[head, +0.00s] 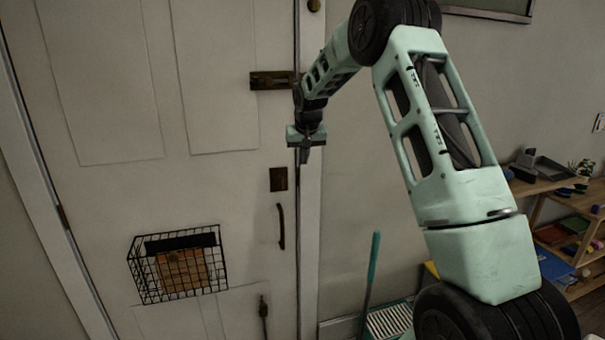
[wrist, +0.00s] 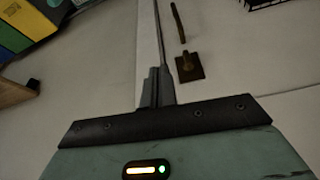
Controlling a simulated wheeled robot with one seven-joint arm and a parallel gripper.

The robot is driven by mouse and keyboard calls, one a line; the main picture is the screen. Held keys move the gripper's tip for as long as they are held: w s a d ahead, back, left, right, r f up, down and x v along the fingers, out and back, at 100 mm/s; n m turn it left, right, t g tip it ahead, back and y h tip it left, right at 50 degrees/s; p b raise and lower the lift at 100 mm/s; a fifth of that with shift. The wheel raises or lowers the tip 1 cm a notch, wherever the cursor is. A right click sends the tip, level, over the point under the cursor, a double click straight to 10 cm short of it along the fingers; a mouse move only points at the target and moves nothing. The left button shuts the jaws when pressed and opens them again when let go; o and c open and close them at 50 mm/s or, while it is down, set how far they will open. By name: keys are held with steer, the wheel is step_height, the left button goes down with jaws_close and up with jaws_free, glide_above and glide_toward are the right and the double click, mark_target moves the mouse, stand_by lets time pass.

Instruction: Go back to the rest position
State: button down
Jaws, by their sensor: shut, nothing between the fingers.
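My gripper (head: 304,155) is shut and empty. In that view the lock plate (wrist: 189,67) and the dark pull handle (wrist: 178,22) appear beyond the fingers. My arm is stretched out from the lower right, bent at a high elbow. I cannot tell whether the fingers touch the door.
A black wire basket (head: 137,272) holding a brown parcel hangs on the door. A teal-handled tool (head: 373,262) stands by the wall near a dustpan-like item. A wooden shelf (head: 540,184) with several items stands at the right. A frame (head: 490,10) hangs on the wall above.

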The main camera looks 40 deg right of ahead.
steer(key=s+a+f+n+g+y+b, duration=0.15)
steer(key=s+a, duration=0.35)
steer(key=a, duration=0.7)
steer(key=s+a+n+y+b, duration=0.1)
steer(key=s+a+n, duration=0.3)
steer(key=a, duration=0.7)
steer(key=s+a+f+n+y+b, duration=0.15)
steer(key=s+a, duration=0.35)
steer(key=a, duration=0.7)
steer(key=s+a+f+n+b, duration=0.1)
steer(key=s+a+f+n, duration=0.1)
steer(key=s, duration=0.7)
steer(key=s+a+f+n+g+b, duration=0.1)
steer(key=s+a+f+n, duration=0.1)
steer(key=s, duration=0.7)
steer(key=s+a+f+n+g+h+b, duration=0.1)
steer(key=s+a+f+n, duration=0.1)
steer(key=s, duration=0.7)
steer(key=a+f, duration=0.1)
steer(key=a, duration=0.1)
steer(key=shift+s+a+n, duration=0.35)
steer(key=shift+n, duration=0.05)
